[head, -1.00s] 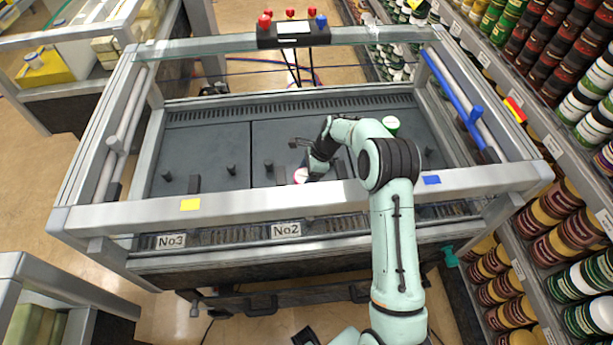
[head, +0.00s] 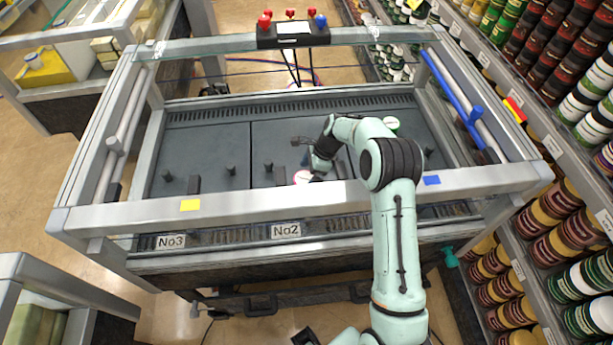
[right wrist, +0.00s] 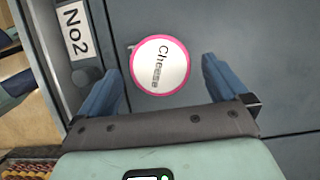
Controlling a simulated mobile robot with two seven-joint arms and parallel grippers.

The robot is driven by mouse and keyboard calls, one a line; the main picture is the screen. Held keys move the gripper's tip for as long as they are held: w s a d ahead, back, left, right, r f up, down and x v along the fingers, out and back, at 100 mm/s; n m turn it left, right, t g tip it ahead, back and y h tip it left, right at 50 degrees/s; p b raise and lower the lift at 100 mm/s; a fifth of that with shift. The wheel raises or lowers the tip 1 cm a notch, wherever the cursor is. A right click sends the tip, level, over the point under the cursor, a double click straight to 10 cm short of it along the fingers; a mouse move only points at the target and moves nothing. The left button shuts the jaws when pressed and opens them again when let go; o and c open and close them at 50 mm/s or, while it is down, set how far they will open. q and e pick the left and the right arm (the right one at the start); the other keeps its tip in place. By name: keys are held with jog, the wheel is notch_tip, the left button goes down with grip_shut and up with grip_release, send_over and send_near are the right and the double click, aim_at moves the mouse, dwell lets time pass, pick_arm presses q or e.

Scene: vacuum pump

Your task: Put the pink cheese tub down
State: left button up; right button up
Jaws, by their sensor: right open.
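The pink cheese tub (head: 302,177) sits on the dark floor of the framed case, behind the front rail near the No2 label. In the right wrist view its round white lid with a pink rim and the word "Cheese" (right wrist: 160,65) faces the camera. My right gripper (head: 309,164) is at the tub. In the right wrist view its two blue fingers (right wrist: 160,70) are spread on either side of the tub, with gaps on both sides. The rail hides the tub's lower front in the head view. My left gripper is not in view.
Small dark pegs (head: 231,170) and low dividers rise from the floor. The front rail (head: 250,201) and glass edges surround the case. The left floor area is mostly clear. Stocked shelves (head: 560,150) line the right.

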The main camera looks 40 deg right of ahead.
jog(key=v, duration=1)
jog(key=shift+r+p, duration=0.2)
jog(key=shift+p, duration=0.15)
